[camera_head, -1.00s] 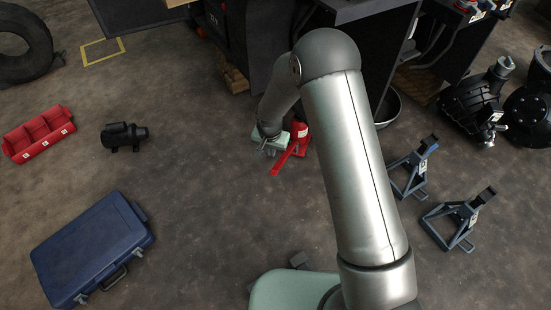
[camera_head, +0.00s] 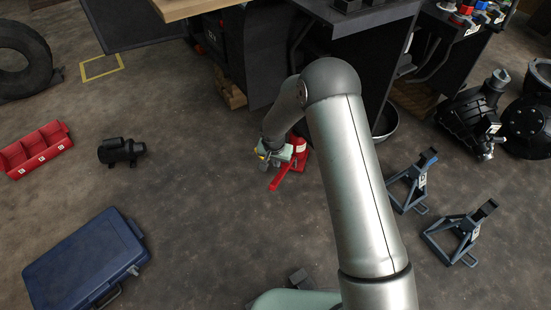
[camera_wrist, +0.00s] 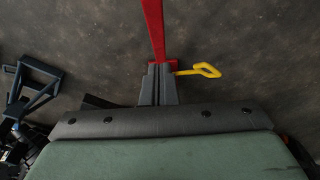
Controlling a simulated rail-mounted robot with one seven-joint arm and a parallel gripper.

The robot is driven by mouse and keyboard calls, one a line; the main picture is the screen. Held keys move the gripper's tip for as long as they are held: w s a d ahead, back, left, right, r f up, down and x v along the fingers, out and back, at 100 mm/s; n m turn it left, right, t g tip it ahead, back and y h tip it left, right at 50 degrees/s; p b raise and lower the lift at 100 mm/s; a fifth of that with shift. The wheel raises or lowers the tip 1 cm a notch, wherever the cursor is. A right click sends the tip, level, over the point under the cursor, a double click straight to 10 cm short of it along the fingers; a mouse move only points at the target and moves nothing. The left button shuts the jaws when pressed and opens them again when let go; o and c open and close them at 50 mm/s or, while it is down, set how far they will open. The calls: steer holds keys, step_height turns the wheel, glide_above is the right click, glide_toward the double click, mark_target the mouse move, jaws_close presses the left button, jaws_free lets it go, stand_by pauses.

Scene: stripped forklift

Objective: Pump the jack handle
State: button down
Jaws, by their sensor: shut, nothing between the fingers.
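The red jack (camera_head: 301,146) stands on the floor in front of the dark forklift body, partly hidden by my arm. Its red handle (camera_head: 279,180) slopes toward the front left. My gripper (camera_head: 265,155) is beside the jack, at its left. In the wrist view the red handle (camera_wrist: 153,30) runs up from just beyond the shut, empty fingers of my gripper (camera_wrist: 159,70). I cannot tell whether the fingertips touch it. A yellow hooked piece (camera_wrist: 200,70) sticks out to the right of the fingertips.
Two blue jack stands (camera_head: 412,182) stand to the right. A dark round pan (camera_head: 386,122) sits behind my arm. A black motor (camera_head: 121,151), a red bin (camera_head: 36,149) and a blue case (camera_head: 85,262) lie to the left. The floor between case and jack is clear.

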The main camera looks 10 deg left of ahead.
steer(key=b, duration=0.1)
glide_above(276, 179)
step_height(276, 179, down, 5)
steer(key=shift+a+r, duration=0.1)
steer(key=shift+r, duration=0.05)
steer(key=shift+s+f+b, duration=0.45)
steer(key=shift+s+f, duration=0.05)
steer(key=shift+f, duration=0.1)
steer(key=shift+a, duration=0.1)
steer(key=shift+f, duration=0.1)
